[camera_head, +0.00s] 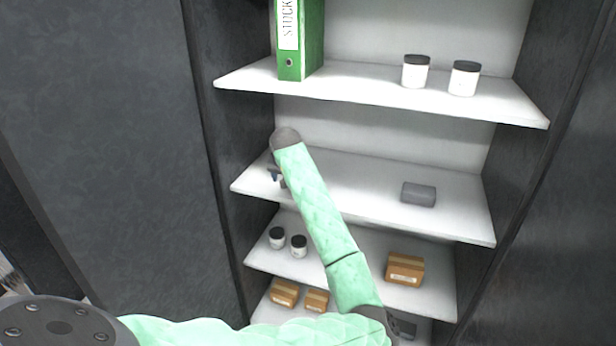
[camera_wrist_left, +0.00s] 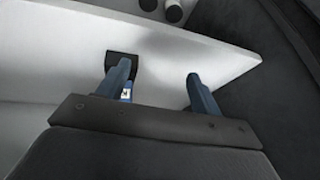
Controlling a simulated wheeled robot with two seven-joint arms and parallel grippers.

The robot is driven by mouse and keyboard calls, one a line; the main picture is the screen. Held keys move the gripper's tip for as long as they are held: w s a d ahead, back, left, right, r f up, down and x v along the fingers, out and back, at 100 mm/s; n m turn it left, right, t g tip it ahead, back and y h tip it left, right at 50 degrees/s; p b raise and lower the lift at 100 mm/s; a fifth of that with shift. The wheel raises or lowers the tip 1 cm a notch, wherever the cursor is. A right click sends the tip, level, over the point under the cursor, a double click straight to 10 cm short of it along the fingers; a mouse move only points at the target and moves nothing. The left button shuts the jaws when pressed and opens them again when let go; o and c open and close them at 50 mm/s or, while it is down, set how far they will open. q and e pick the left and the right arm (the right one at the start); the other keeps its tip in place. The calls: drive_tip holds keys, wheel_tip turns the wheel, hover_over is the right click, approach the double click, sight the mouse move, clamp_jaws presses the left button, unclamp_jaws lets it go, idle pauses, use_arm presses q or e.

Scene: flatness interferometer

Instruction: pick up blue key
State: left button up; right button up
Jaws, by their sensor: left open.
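My left gripper (camera_head: 277,178) reaches over the left end of the middle white shelf (camera_head: 350,190), mostly hidden behind my forearm. In the left wrist view its two blue fingers (camera_wrist_left: 157,72) are apart with nothing clearly between them. A dark square object (camera_wrist_left: 122,62) lies on the shelf, partly covered by the left finger. A small blue and white patch (camera_wrist_left: 126,92) shows beside that finger. I cannot tell whether either is the blue key; no key shows clearly in the head view. My right gripper is not in view.
A grey box (camera_head: 419,194) lies on the same shelf to the right. The shelf above holds a green binder (camera_head: 301,45) and two white jars (camera_head: 415,71). Below are jars (camera_head: 277,238) and cardboard boxes (camera_head: 404,269). A dark cabinet side (camera_head: 215,150) stands close left of the gripper.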

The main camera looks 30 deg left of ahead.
use_arm(q)
drive_tip(key=shift+w+d+r+m+h+p, duration=0.2)
drive_tip(key=shift+w+d+r+h, duration=0.25)
drive_tip(key=shift+w, duration=0.75)
drive_tip(key=shift+w+d+r+m+h+p, duration=0.1)
drive_tip(key=shift+w+d+r+m+h, duration=0.15)
drive_tip(key=shift+w+d+r, duration=0.7)
drive_tip(key=shift+w+d+r+m+h+p, duration=0.15)
drive_tip(key=shift+w+d+h, duration=0.2)
drive_tip(key=shift+w, duration=1.15)
drive_tip(key=p+x, duration=0.1)
drive_tip(key=x, duration=0.1)
drive_tip(key=a+p+x, duration=0.1)
drive_tip(key=x, duration=0.1)
drive_tip(key=shift+w+f, duration=0.25)
drive_tip(key=shift+f, duration=0.3)
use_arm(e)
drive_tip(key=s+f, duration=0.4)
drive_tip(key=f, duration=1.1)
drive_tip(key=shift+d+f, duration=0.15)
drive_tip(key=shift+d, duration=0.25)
use_arm(q)
drive_tip(key=shift+c, duration=0.3)
drive_tip(key=c, duration=1)
